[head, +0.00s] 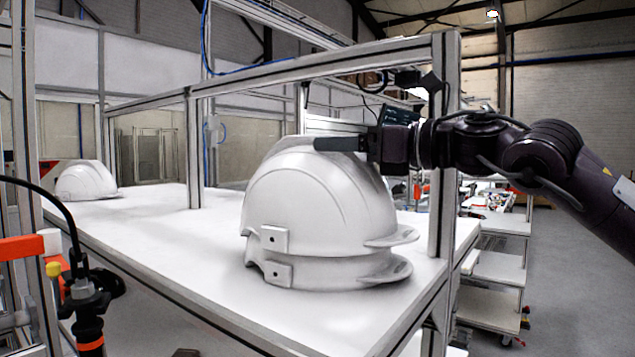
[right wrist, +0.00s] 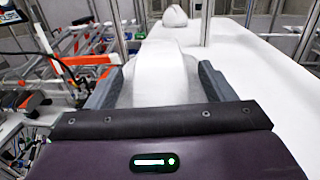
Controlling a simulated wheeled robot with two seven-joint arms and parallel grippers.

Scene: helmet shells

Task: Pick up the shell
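Two white helmet shells stand stacked on the white table (head: 200,250). The upper shell (head: 320,200) sits over the lower shell (head: 330,272), whose rim and brim show beneath it. My right gripper (head: 335,144) is at the top of the upper shell, coming in from the right. In the right wrist view its two fingers stand wide apart, one on each side of the upper shell's crest (right wrist: 160,75). I cannot tell whether they touch it. Another white shell (head: 85,181) rests at the table's far left. My left gripper is not in view.
An aluminium frame surrounds the table, with an upright post (head: 444,160) close to the stack on the right, beside my right arm. A mid post (head: 195,150) stands behind. The table between the stack and the far shell is clear.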

